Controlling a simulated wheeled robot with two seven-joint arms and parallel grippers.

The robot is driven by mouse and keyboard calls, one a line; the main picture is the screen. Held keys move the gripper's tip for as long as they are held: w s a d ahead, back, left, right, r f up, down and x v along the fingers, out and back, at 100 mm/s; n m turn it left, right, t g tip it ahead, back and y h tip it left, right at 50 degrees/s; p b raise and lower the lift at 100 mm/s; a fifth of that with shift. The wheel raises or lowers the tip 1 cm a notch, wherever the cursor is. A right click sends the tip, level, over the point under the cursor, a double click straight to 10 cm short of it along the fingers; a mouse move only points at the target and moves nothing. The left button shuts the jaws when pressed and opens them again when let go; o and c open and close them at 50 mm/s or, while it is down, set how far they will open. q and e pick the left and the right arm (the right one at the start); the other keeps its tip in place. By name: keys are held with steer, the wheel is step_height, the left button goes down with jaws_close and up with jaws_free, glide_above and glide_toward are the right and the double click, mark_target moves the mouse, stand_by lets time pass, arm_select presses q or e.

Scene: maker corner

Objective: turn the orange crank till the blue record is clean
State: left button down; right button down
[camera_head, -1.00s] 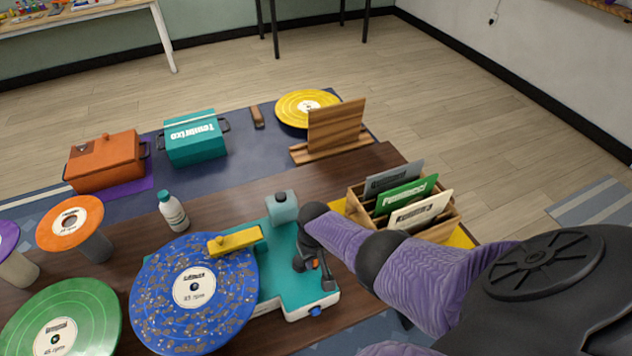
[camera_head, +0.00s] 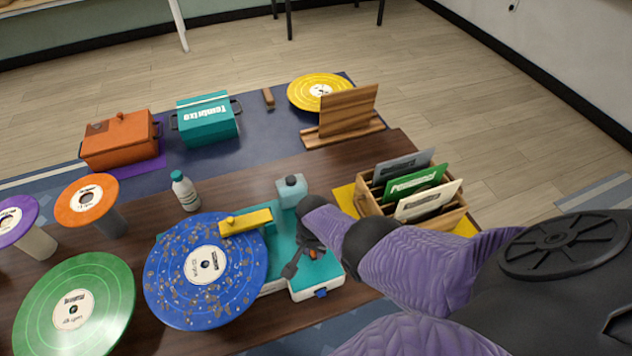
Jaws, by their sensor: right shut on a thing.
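The blue record (camera_head: 170,284) lies flat on the teal record-cleaning machine (camera_head: 318,272). Brown specks cover much of its face around the white label. A yellow arm (camera_head: 245,221) reaches over its far right edge. My right gripper (camera_head: 300,262) comes in from the right and is shut at the machine's right side. Only a small bit of the orange crank (camera_head: 312,254) shows between its dark fingers, and the rest is hidden by the gripper. My left gripper is not in view.
A light-blue bottle (camera_head: 291,192) stands at the machine's far side. A wooden crate of sleeves (camera_head: 440,216) is right of it, close to my right arm. A white bottle (camera_head: 186,192), a green record (camera_head: 110,300) and an orange record on a stand (camera_head: 75,205) are left.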

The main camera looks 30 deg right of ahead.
steer(key=shift+w, duration=0.1)
stand_by(0.5)
steer(key=c, duration=0.5)
jaws_free()
steer(key=shift+a, duration=0.1)
steer(key=shift+r, duration=0.1)
step_height(320, 180, up, 10)
steer(key=p, duration=0.9)
